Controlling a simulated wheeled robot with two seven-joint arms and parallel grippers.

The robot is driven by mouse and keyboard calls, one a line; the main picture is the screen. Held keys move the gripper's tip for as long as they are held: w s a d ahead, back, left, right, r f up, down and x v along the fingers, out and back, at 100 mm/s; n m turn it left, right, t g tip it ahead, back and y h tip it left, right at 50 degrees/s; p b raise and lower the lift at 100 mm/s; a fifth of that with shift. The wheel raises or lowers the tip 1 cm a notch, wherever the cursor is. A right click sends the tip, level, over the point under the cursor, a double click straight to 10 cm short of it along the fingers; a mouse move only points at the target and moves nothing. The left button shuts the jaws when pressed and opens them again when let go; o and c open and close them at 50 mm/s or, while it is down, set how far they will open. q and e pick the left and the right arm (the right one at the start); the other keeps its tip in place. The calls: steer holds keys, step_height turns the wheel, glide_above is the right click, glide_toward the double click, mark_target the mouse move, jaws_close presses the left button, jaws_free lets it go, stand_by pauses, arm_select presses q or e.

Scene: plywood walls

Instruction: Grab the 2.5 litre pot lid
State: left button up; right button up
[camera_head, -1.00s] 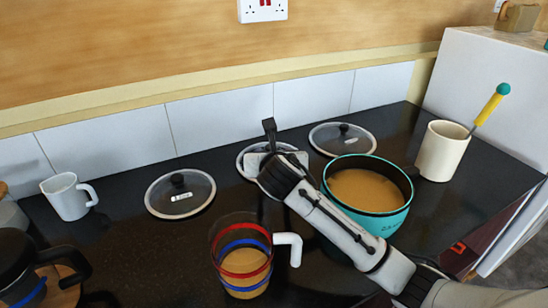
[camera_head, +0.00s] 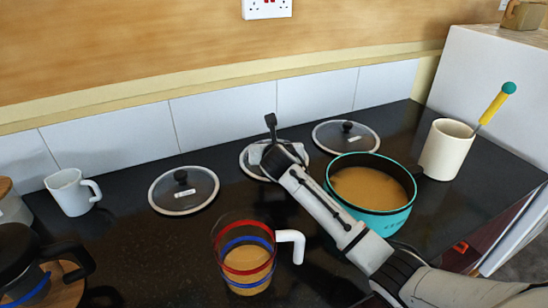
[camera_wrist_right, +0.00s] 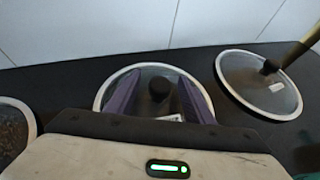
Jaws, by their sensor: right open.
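Three glass lids with pale rims and dark knobs lie on the black counter: a left lid (camera_head: 184,189), a middle lid (camera_head: 254,170) and a right lid (camera_head: 346,136). I cannot read a size on any of them. My right gripper (camera_head: 272,150) is over the middle lid and partly hides it in the head view. In the right wrist view the open purple fingers (camera_wrist_right: 158,98) stand on both sides of the knob (camera_wrist_right: 159,89) of the middle lid (camera_wrist_right: 146,72), with gaps visible. My left gripper is not in view.
A teal pot (camera_head: 385,218) of brown liquid stands right of my right forearm. A striped glass jug (camera_head: 240,270) stands in front. A white mug (camera_head: 72,193) is at left, a cream pot (camera_head: 446,152) at right. The tiled wall (camera_head: 225,118) is close behind the lids.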

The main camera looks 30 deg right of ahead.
steer(key=shift+c, duration=0.5)
steer(key=c, duration=1.1)
jaws_close()
steer(key=shift+r, duration=0.1)
